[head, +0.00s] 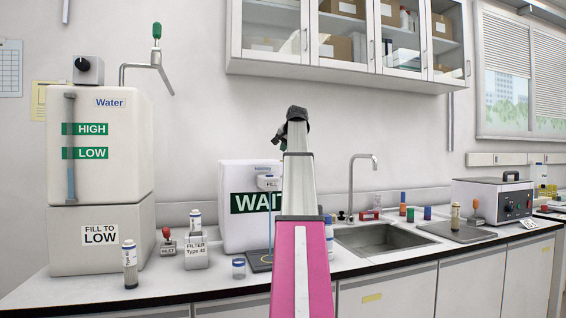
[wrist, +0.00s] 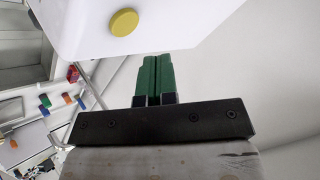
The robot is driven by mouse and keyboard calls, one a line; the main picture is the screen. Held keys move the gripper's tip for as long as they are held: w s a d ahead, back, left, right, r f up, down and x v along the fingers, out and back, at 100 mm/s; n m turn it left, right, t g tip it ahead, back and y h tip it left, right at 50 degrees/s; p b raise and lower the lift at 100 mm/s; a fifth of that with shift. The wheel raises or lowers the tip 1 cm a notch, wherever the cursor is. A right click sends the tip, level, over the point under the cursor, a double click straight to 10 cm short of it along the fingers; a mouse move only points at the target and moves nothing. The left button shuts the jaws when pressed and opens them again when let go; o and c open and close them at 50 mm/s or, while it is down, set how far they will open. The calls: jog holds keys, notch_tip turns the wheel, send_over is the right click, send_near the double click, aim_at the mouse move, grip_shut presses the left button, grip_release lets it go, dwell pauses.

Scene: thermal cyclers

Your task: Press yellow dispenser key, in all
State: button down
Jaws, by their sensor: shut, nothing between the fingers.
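The yellow dispenser key (wrist: 124,22) is a round button on a white body (wrist: 85,28) at the top of the wrist view. The white dispenser with a green WAIT sign (head: 236,178) stands on the counter in the head view. Its right part is hidden behind my arm, and I cannot make out the yellow key there. My gripper (wrist: 158,60) has green fingers, shut with nothing between them. In the wrist view the fingertips are below and right of the key, apart from it. In the head view the gripper (head: 284,142) is small and partly hidden, above the dispenser.
A large water tank (head: 125,175) stands at the left, with a filter bottle (head: 196,250) and small vials near it. A small cup (head: 238,268) is before the dispenser. The sink (head: 380,238) and water bath (head: 485,198) are at the right. Wall cabinets (head: 345,78) hang above.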

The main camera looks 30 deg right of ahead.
jog(key=shift+r, duration=1.65)
